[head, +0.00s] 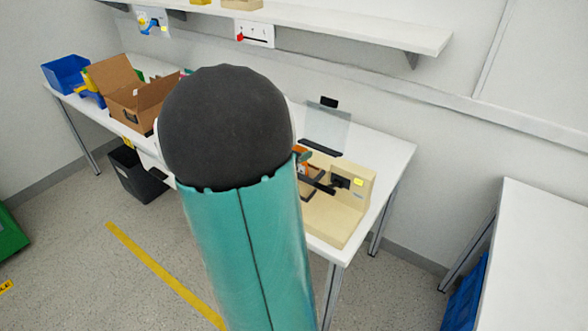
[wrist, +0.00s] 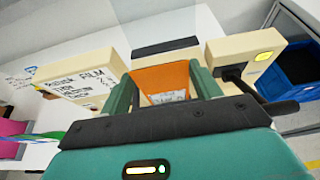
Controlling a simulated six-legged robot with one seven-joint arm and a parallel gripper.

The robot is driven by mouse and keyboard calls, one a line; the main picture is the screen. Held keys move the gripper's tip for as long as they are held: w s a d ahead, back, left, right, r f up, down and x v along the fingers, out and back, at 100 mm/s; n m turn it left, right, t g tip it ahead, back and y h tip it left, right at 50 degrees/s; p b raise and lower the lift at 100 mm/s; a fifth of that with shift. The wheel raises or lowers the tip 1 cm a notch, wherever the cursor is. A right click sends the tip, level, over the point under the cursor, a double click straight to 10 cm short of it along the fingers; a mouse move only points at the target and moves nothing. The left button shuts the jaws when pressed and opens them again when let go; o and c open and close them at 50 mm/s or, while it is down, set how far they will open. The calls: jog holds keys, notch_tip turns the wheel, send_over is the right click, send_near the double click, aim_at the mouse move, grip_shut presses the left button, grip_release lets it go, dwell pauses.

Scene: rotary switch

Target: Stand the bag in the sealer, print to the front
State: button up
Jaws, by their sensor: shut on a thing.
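The bag (wrist: 163,76) is orange, with a white printed patch low on the side facing the wrist camera. My gripper (wrist: 162,84) is shut on it, a green finger at each side. The beige sealer (head: 335,220) stands on the right end of the long bench, its black lever at the side. In the wrist view, its right block (wrist: 247,48) has a yellow label, and a beige block (wrist: 85,78) with handwriting is at left. The bag is between these blocks; its lower edge is hidden, so I cannot tell whether it touches the sealer. My arm hides much of the bench in the head view.
A clear upright panel (head: 325,130) stands behind the sealer. An open cardboard box (head: 132,103) and a blue bin (head: 66,74) are at the bench's left end. A wall shelf (head: 350,24) runs above. Another white table (head: 545,240) is at right; open floor lies between.

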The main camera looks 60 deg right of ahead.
notch_tip(320, 180, down, 6)
jog(key=shift+f, duration=0.3)
jog(key=o, duration=1.3)
jog(key=shift+c, duration=0.2)
jog(key=v, duration=1.2)
